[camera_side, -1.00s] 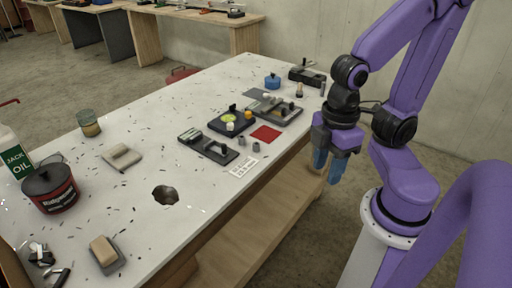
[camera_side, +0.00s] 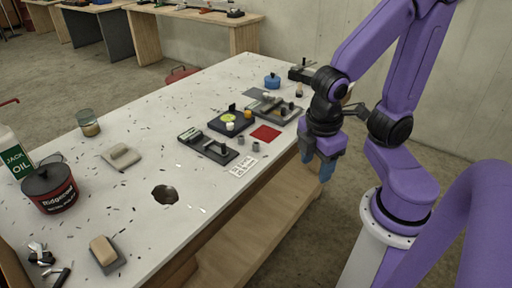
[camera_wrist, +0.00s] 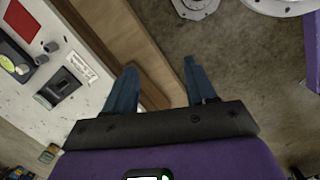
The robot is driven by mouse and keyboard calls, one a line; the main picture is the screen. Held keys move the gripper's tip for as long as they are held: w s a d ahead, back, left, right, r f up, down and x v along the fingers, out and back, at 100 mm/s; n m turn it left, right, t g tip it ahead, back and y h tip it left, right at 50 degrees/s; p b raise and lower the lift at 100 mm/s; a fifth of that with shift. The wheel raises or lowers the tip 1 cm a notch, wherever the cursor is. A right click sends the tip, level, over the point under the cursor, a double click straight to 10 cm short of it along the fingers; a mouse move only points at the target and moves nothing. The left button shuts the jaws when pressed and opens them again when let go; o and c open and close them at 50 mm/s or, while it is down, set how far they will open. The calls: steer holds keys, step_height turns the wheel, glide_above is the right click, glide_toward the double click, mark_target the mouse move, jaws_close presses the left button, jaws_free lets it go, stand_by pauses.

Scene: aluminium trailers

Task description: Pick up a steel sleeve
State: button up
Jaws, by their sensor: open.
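Two small grey steel sleeves stand on the white tabletop beside the red square, one on the left (camera_side: 241,141) and one on the right (camera_side: 256,147). In the wrist view the sleeves (camera_wrist: 51,46) (camera_wrist: 42,59) show at the upper left. My gripper (camera_side: 323,172) has blue fingers pointing down and hangs off the table's right edge, to the right of the sleeves. In the wrist view my gripper (camera_wrist: 160,68) is open and empty, with the wooden table edge and the floor beneath it.
A black fixture (camera_side: 208,147), a dark tray with a yellow disc (camera_side: 230,122) and a grey fixture (camera_side: 274,108) stand near the sleeves. A red square (camera_side: 265,133) and a printed label (camera_side: 243,167) lie close by.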

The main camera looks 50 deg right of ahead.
steer(key=w+d+f+n+t+h, duration=0.2)
steer(key=w+f+n+h, duration=0.15)
steer(key=w, duration=0.25)
steer(key=w+d+f+n+t+h, duration=0.1)
steer(key=w+f+n+h, duration=0.15)
steer(key=w+h, duration=0.35)
steer(key=n+t, duration=0.4)
steer(key=n, duration=0.1)
glide_toward(256, 144)
steer(key=x, duration=1)
steer(key=shift+w+d+f, duration=0.15)
steer(key=shift+w+d, duration=0.05)
steer(key=shift+d, duration=0.05)
jaws_close()
